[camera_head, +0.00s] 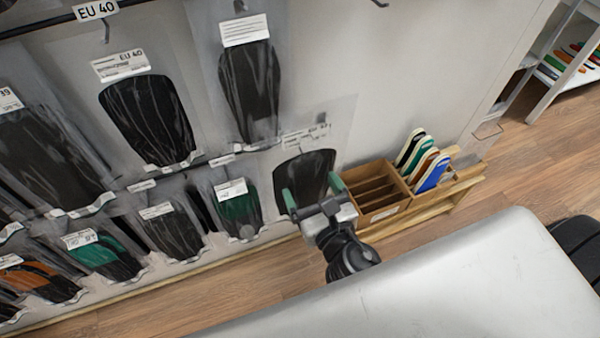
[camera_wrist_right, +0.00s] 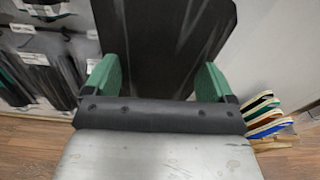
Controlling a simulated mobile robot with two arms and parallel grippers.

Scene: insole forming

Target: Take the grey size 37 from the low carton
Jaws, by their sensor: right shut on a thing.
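My right gripper (camera_head: 312,196), with green fingers, is shut on a dark grey or black insole pack (camera_head: 304,171) in a clear bag. The pack stands up from the fingers, in front of the wall. Its white label (camera_head: 306,138) is too blurred to read. In the right wrist view the same dark pack (camera_wrist_right: 165,45) rises between the two green fingers (camera_wrist_right: 160,83). A low brown carton (camera_head: 377,214) with divided slots is just right of the gripper; the slots I can see look empty. My left gripper is not in view.
Clear-bagged insole packs (camera_head: 147,115) hang in rows on the wall at left. Coloured insoles (camera_head: 425,160) stand in a wooden rack (camera_head: 455,190) right of the carton. A white shelf (camera_head: 565,60) stands at far right. Wood floor (camera_head: 530,165) shows open at right.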

